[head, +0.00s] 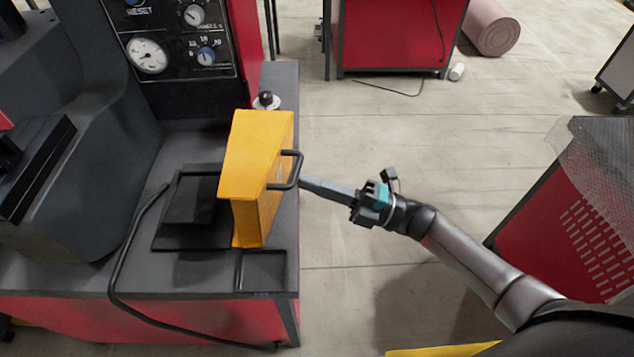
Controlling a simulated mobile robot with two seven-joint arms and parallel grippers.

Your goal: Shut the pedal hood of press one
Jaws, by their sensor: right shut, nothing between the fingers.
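The yellow pedal hood (252,165) stands raised on its edge on the grey top of the press (215,277), at the right side of it. Its black bar handle (297,170) sticks out on the hood's right face. The dark pedal (191,200) and its black plate lie uncovered to the left of the hood. My right gripper (303,182) is shut and empty, its fingertips beside the handle on the right. I cannot tell whether the tips touch the handle. My left gripper is not in view.
A black cable (118,265) curves over the press top and front edge. A panel with gauges (147,55) and a black-topped knob (266,99) stand behind the hood. A red cabinet (588,215) with mesh is at right. The floor between is clear.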

